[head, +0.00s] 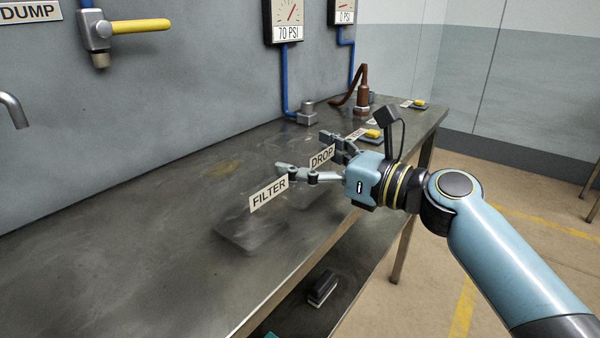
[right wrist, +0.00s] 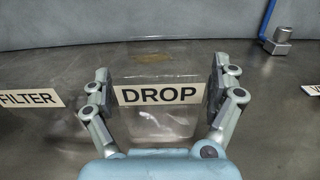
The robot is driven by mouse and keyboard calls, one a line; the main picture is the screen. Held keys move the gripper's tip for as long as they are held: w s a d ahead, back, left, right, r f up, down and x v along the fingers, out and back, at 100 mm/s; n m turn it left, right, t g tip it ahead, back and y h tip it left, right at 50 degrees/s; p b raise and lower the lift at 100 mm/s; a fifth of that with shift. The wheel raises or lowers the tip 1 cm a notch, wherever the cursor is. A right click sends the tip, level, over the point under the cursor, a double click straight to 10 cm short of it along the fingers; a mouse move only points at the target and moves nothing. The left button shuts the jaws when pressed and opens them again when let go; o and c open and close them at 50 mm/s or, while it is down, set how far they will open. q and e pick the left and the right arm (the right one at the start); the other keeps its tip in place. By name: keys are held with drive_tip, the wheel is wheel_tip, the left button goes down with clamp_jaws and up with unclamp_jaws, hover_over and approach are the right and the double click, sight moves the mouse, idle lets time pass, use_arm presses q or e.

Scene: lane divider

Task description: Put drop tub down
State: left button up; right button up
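The drop tub is clear, with a white DROP label (head: 322,156); it shows in the middle of the right wrist view (right wrist: 158,94). My right gripper (head: 317,160) has one finger on each side of the tub, and its pads lie against the side walls in the right wrist view (right wrist: 160,85). The tub is upright over the grey bench (head: 150,200); its clear base is faint, and I cannot tell whether it touches the bench. My left gripper is not in view.
A clear tub labelled FILTER (head: 269,194) stands close on the left, near the bench's front edge. Farther back are a brown hose fitting (head: 362,100), a metal block (head: 305,113) and yellow sponges (head: 373,134). The left part of the bench is clear.

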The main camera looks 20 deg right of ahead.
drive_tip(key=c, duration=0.7)
drive_tip(key=shift+r, duration=0.1)
